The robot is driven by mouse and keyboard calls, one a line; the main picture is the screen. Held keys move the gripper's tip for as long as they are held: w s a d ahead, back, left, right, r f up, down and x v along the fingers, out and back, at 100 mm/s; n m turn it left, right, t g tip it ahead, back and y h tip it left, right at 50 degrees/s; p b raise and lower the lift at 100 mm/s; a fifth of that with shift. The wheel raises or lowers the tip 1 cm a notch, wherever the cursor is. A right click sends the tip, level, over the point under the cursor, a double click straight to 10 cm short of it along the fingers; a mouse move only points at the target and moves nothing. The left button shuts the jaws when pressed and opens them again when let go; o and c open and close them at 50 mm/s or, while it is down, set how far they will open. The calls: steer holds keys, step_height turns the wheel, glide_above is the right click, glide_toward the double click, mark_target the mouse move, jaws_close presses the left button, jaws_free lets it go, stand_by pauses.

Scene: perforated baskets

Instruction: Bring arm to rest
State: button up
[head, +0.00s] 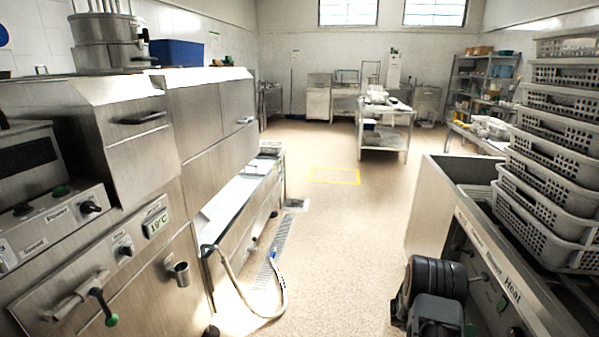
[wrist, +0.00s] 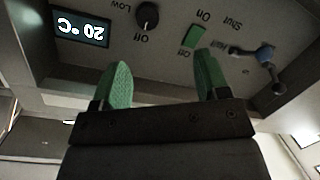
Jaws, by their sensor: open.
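My gripper (wrist: 163,78) shows in the wrist view with its two green fingers spread apart and nothing between them. It faces a grey control panel (wrist: 160,65), which appears upside down. The gap between the fingertips and the panel is hard to judge. In the head view, dark links of my arm (head: 435,290) are folded low at the right, beside the steel counter front. The gripper's fingers cannot be made out there.
The panel has a 20 °C display (wrist: 82,28), a black knob (wrist: 148,15), a green switch (wrist: 193,37) and a lever (wrist: 266,58). Perforated baskets (head: 550,180) are stacked on the right counter. A hose (head: 250,305) hangs at the left machine. The middle floor is clear.

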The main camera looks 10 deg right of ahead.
steer(key=w+a+f+n+t+y, duration=0.2)
steer(key=w+a+f+t+y, duration=0.25)
steer(key=w+f+t, duration=0.2)
steer(key=w+a+r+n+t+y+p, duration=0.35)
steer(key=a+r+y, duration=0.55)
steer(key=a, duration=0.6)
steer(key=s+a+r+n+g+y+p, duration=0.2)
steer(key=s+a+r+p, duration=0.1)
steer(key=s+a+r, duration=0.4)
steer(key=s+a+r+n+g+y+p, duration=0.1)
steer(key=s+a+r+n+p, duration=0.15)
steer(key=a+r, duration=0.4)
steer(key=s+a+r+n+p, duration=0.1)
steer(key=s+r+p, duration=0.2)
steer(key=r, duration=0.4)
steer(key=s+a+r+n+p, duration=0.2)
steer(key=s+r+p, duration=0.1)
steer(key=r, duration=0.5)
steer(key=s+a+r+n+t+h+p, duration=0.1)
steer(key=s+r+n+p, duration=0.1)
steer(key=s+r, duration=0.3)
step_height(320, 180, up, 3)
steer(key=shift+s+a+r+p, duration=0.15)
steer(key=shift+s+a+p, duration=0.1)
steer(key=shift+a+p, duration=0.15)
steer(key=shift+c, duration=0.4)
